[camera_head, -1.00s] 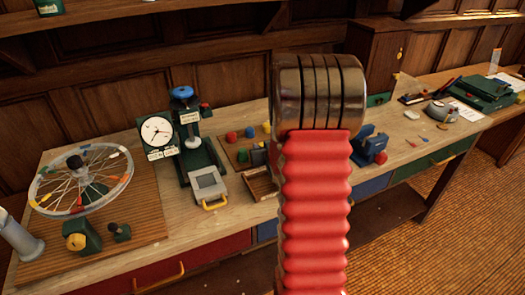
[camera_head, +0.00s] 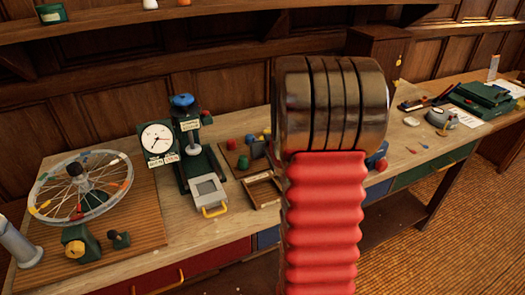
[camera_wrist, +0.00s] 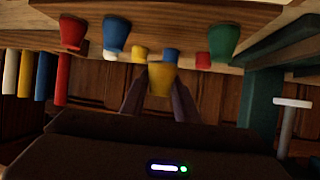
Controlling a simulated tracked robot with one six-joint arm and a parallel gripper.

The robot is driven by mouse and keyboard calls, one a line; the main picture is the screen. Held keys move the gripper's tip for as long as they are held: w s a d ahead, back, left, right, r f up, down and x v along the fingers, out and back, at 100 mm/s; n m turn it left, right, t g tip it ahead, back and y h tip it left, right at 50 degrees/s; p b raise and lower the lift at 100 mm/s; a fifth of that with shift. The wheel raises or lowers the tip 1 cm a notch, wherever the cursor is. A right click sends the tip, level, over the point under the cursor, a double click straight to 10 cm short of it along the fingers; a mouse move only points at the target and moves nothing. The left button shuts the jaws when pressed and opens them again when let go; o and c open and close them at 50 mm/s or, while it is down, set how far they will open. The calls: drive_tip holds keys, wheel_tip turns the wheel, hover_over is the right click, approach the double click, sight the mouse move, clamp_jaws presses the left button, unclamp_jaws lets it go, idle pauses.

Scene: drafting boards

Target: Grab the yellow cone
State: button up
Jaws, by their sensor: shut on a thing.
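In the wrist view, which looks upside down, the yellow cone (camera_wrist: 161,78) is a tapered yellow piece between the two dark fingers of my gripper (camera_wrist: 159,98). The gripper is shut on it. The cone's end overlaps the edge of the wooden board in the picture, and I cannot tell whether it still touches the board. In the head view my red arm and its metal joint stand in front, and I cannot make out the gripper there.
Around the cone in the wrist view are a red piece (camera_wrist: 73,32), a blue piece (camera_wrist: 115,35) and a green piece (camera_wrist: 224,43), close by. In the head view a green press (camera_head: 190,140) and spoked wheel (camera_head: 82,183) stand left. An open wooden tray (camera_head: 262,190) lies beside my arm.

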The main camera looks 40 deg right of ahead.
sight(262, 138)
drive_tip(key=shift+r, duration=2.1)
